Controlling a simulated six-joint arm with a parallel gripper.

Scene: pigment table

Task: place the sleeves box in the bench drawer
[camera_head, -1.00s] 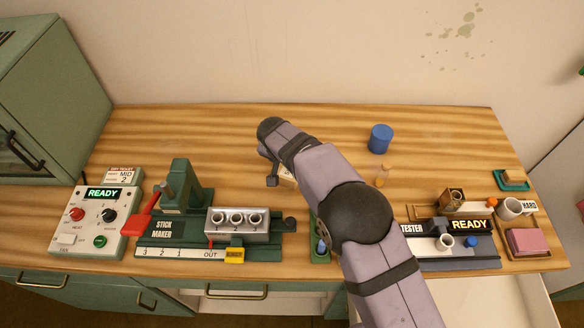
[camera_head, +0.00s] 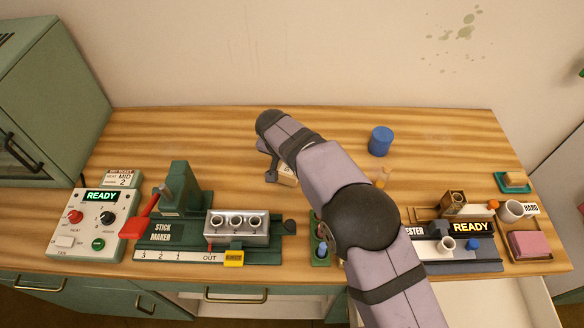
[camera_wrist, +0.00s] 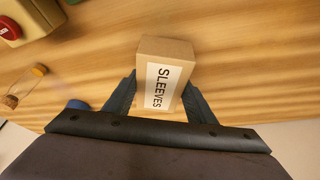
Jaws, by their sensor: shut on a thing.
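The sleeves box (camera_wrist: 163,75) is a small tan carton with a white label reading SLEEVES. In the wrist view it sits between the two dark fingers of my gripper (camera_wrist: 158,95), which is shut on it. In the head view, the box (camera_head: 286,173) shows in part beside my arm, over the middle of the bench; most of the gripper is hidden there. I cannot tell if the box clears the wood. An open drawer with a pale interior (camera_head: 480,304) shows below the bench's front edge at the right, partly hidden by my arm.
The stick maker (camera_head: 170,232) and a READY control box (camera_head: 93,222) stand at the left. A tester (camera_head: 440,255), a cup and a pink block (camera_head: 528,244) are at the right. A blue cylinder (camera_head: 381,141) stands behind my arm.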

